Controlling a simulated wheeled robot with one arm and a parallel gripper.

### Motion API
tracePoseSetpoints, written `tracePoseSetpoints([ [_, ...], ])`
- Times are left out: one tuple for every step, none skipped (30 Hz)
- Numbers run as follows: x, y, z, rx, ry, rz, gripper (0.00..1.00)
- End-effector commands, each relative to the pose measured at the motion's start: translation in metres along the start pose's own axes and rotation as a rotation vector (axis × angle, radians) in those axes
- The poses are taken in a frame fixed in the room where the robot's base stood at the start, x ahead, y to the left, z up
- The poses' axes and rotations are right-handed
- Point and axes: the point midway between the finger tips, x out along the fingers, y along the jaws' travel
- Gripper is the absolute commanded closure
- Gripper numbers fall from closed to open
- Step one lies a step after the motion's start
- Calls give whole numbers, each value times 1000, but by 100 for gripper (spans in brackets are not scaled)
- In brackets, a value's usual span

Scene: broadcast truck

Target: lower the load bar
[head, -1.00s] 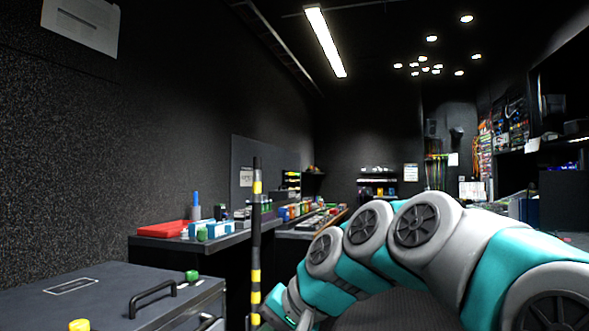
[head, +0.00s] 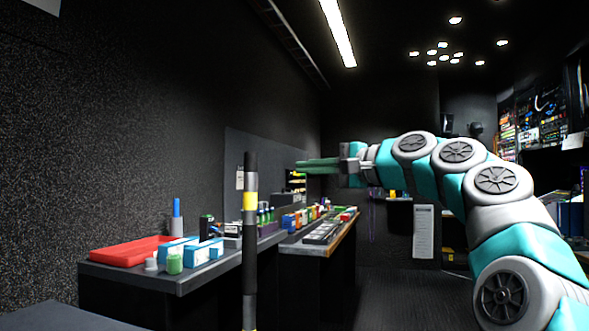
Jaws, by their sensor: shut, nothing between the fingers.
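The load bar (head: 249,240), a black pole with yellow bands, stands upright left of centre in the head view. Its top end is free, and its lower end runs out of the bottom of the picture. My gripper (head: 300,163) is raised near the height of the bar's top and points left. Its thin green fingers are shut and empty. In the picture it is to the right of the bar, with a gap between them.
Behind the bar, a dark bench (head: 175,278) along the left wall holds a red tray (head: 135,250) and small blue and green items. A second wood-edged bench (head: 318,245) with small parts lies beyond it. The dark floor (head: 400,290) at centre right looks clear.

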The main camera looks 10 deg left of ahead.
Motion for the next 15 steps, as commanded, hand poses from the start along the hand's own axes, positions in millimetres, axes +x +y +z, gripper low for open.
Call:
tracePoseSetpoints([
  [6, 1, 0, 0, -1, 3, 100],
  [10, 1, 0, 0, -1, 4, 100],
  [16, 2, 0, -1, -1, 5, 100],
  [20, 2, 0, -1, -1, 5, 100],
  [24, 1, 1, -2, -1, 5, 100],
  [29, 0, 1, -2, -1, 4, 100],
  [34, 0, 1, -3, 0, 4, 100],
  [38, 0, 0, -3, -1, 4, 100],
  [45, 1, 0, -3, -1, 5, 100],
  [49, 1, 1, -2, -2, 5, 100],
  [52, 1, 0, -1, -1, 5, 100],
  [57, 0, 0, -1, -1, 5, 100],
  [60, 0, 0, -1, 0, 4, 100],
  [63, 0, 0, -2, 0, 4, 100],
  [68, 0, 0, -3, 1, 3, 100],
])
